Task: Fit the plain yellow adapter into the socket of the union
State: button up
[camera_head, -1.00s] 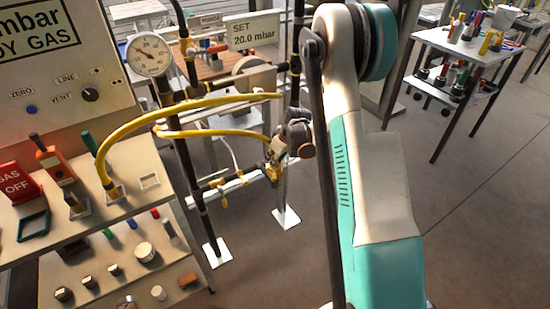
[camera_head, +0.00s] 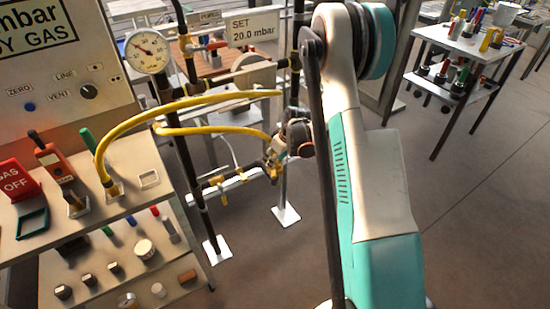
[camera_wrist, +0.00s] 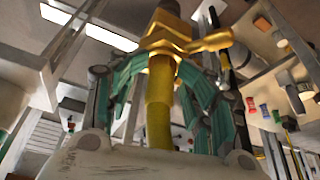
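My gripper (camera_wrist: 165,75) has teal fingers on both sides of a yellow, hose-like piece (camera_wrist: 159,105), the plain yellow adapter as far as I can tell. The fingers bend in to its upper end and appear closed on it. Just beyond the fingertips is a brass-yellow fitting (camera_wrist: 168,30) with a side arm, probably the union. The adapter's end lines up with it and looks touching, but the seating is hidden. In the head view my gripper (camera_head: 276,152) is small, beside yellow fittings on the pipe rack (camera_head: 228,180), partly hidden by my arm.
A yellow hose (camera_head: 200,102) arcs from the bench (camera_head: 130,195) at left towards the rack. A round gauge (camera_head: 147,51) stands on the rack. A white trolley (camera_head: 465,45) with tools is at the right. The floor between is clear.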

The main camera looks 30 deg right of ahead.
jog(key=shift+w+r, duration=0.1)
jog(key=shift+r, duration=0.05)
jog(key=shift+r, duration=0.35)
jog(key=p+v, duration=0.4)
jog(key=v, duration=0.8)
jog(key=shift+r, duration=0.1)
